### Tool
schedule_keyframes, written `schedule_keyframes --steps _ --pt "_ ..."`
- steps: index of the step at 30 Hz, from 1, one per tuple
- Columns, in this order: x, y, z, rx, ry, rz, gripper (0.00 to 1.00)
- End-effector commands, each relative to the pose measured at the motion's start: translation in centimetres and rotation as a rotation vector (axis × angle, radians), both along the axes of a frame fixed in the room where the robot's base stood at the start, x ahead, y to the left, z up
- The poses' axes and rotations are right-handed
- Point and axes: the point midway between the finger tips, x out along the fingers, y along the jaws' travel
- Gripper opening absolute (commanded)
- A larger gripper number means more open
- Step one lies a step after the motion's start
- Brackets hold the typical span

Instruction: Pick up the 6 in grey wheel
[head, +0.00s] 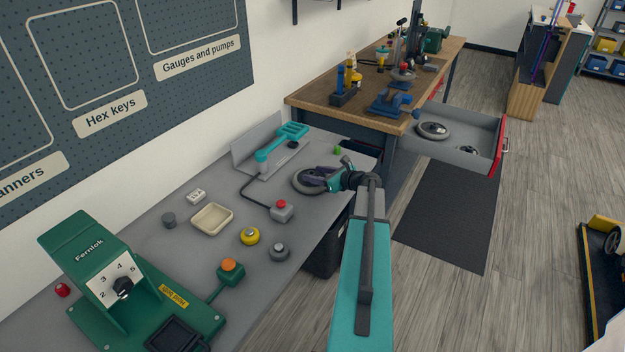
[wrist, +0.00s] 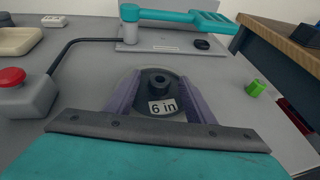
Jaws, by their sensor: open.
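The 6 in grey wheel (head: 305,182) lies flat on the grey bench near its far right end, partly hidden behind my gripper in the head view. In the wrist view the wheel (wrist: 176,92) shows a dark hub and a white label reading "6 in". My gripper (head: 318,179) is at the wheel, with its jaws open. In the wrist view its two purple fingers (wrist: 160,96) stand on either side of the wheel's hub and label. I cannot tell whether the fingers touch the wheel.
A teal-handled tool (head: 282,140) stands behind the wheel. A red-button box (head: 282,210) with a cable lies to the left, and a small green piece (head: 337,150) to the right.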

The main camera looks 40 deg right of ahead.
Motion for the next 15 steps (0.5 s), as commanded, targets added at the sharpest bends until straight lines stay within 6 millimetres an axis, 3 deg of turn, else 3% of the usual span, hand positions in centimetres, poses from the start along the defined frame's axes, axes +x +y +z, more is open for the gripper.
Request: schedule_keyframes --steps 8,15 --pt "0.01 0.03 0.02 0.0 0.0 0.001 0.49" --pt "0.03 0.05 0.02 0.0 0.0 0.001 0.09"
